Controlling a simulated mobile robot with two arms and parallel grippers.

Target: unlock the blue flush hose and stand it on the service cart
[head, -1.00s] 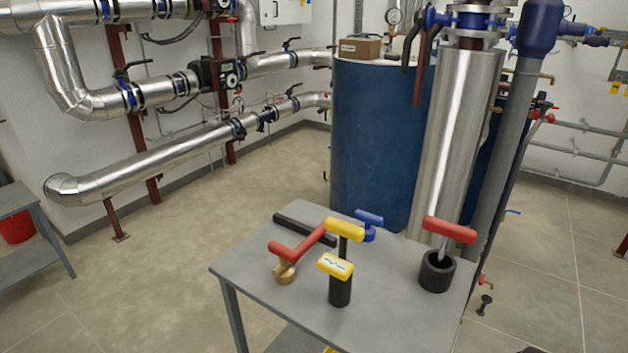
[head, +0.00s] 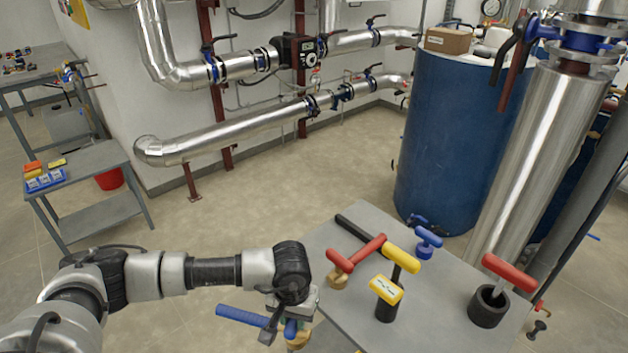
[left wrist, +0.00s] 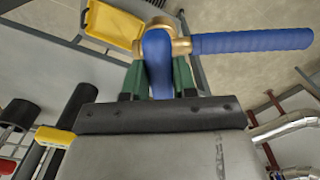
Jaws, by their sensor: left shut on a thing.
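My left gripper (head: 287,322) is shut on a blue part of a brass fitting with a blue ribbed length, which looks like the blue flush hose (head: 240,314). In the left wrist view, the green fingers (left wrist: 157,80) close around the blue part; the ribbed length (left wrist: 255,41) points right from the brass fitting (left wrist: 180,46). In the head view it is at the left edge of a grey table (head: 330,240), perhaps the service cart. I cannot tell whether the hose is free or still attached. My right gripper is not in view.
On the grey table are a red-handled brass piece (head: 355,255), yellow-handled tools (head: 386,290), a blue T-handle (head: 428,241) and a red T-handle in a black cup (head: 488,308). Another grey table (head: 100,160) with a blue tray (head: 45,181) stands left. Open floor lies between.

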